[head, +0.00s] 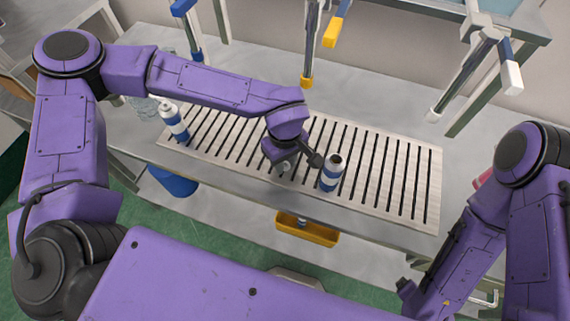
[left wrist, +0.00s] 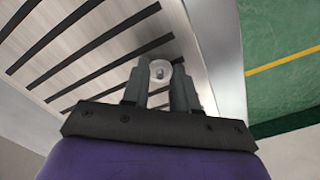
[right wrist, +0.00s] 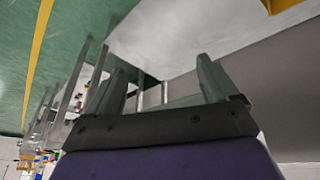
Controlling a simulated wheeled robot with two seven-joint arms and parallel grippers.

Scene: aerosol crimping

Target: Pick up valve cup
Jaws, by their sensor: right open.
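The valve cup (left wrist: 160,70), a small pale disc with a grey stem in its middle, sits between the fingertips of my left gripper (left wrist: 160,77) in the left wrist view. The fingers are drawn in close on both sides of it. In the head view my left gripper (head: 314,160) is over the slotted plate, beside an open blue and white can (head: 331,173); the cup cannot be made out clearly there. My right gripper (right wrist: 163,82) is open and empty, low at the right, away from the plate.
The slotted plate (head: 398,170) lies on a grey bench. A second blue and white can (head: 174,123) stands at its left end. Tools (head: 307,60) hang above the back. A yellow bin (head: 307,230) and a blue bin (head: 174,180) are below the front edge.

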